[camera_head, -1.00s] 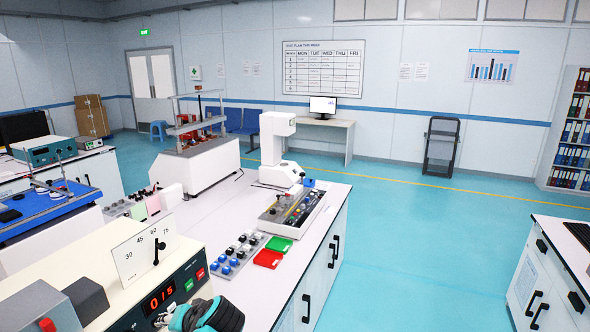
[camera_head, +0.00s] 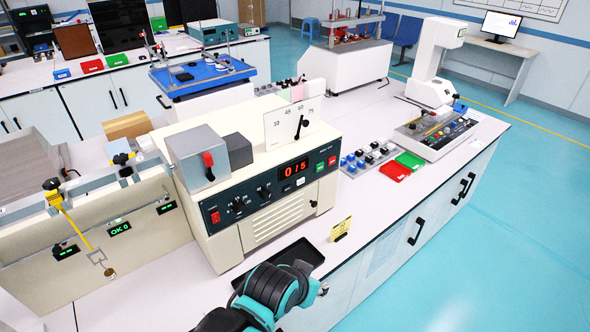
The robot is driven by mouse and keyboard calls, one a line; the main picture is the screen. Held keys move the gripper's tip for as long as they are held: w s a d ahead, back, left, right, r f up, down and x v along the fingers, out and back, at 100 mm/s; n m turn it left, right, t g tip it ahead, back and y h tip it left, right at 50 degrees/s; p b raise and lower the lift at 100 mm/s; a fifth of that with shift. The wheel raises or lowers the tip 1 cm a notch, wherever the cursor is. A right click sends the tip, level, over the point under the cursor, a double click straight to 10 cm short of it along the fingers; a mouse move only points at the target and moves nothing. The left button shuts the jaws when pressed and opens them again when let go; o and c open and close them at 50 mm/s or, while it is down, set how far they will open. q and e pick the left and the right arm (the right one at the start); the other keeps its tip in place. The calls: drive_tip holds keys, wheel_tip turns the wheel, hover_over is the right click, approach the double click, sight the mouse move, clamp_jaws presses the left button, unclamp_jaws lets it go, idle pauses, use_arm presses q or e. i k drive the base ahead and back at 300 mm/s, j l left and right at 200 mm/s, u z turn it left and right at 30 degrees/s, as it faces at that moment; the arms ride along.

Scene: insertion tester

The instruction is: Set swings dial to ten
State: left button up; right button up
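The cream tester (camera_head: 280,213) stands on the white bench with a dark control panel facing me. Its red display (camera_head: 293,169) reads 015. Two black round knobs, one at left (camera_head: 238,206) and one at right (camera_head: 263,192), sit on the panel; their labels and settings are too small to read, so I cannot tell which is the swings dial. A teal and black arm of mine (camera_head: 272,290) is at the bottom, in front of the tester and apart from the knobs. I cannot make out the fingers of either gripper.
A red switch (camera_head: 215,216) and green (camera_head: 332,161) and red (camera_head: 320,167) buttons share the panel. A black tray (camera_head: 300,252) lies in front of the tester beside my arm. A yellow sign (camera_head: 341,229) stands at the bench edge. A pendulum machine (camera_head: 90,240) is at left.

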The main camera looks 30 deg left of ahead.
sight(241, 208)
drive_tip(key=u, duration=1.5)
